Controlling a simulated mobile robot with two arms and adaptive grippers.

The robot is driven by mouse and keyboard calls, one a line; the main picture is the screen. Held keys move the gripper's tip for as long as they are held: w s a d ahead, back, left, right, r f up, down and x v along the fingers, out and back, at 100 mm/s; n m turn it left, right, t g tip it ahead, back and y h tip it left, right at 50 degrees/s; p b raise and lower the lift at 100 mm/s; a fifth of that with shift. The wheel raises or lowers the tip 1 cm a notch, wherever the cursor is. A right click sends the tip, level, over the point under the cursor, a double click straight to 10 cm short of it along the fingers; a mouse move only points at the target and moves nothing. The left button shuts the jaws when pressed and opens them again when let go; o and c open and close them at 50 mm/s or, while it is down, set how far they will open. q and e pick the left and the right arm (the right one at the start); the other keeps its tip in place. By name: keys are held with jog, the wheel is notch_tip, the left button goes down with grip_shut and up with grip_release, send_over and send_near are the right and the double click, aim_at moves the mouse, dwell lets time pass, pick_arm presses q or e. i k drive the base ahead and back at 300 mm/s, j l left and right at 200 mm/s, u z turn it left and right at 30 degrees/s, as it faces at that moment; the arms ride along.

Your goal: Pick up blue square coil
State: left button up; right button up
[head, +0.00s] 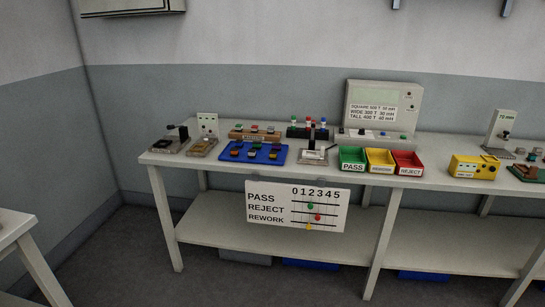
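A blue tray (281,159) lies on the workbench at centre left, with several small dark and copper-coloured coils on it. Behind it is a wooden rack (254,138) that looks labelled "MASTERS", holding several small pieces with coloured tops. The pieces are too small for me to tell which one is the blue square coil. Neither of my grippers is in view, and nothing is seen held.
The workbench (440,183) also bears a green PASS bin (352,166), a yellow REWORK bin (379,168), a red REJECT bin (408,170), a grey meter (382,105) and a yellow box (473,173). A tally board (270,220) hangs in front. Another table (14,226) stands at left.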

aim_at(238, 142)
jog(key=i+j, duration=0.15)
jog(key=i, duration=0.25)
jog(key=i+j, duration=0.15)
jog(key=i, duration=0.25)
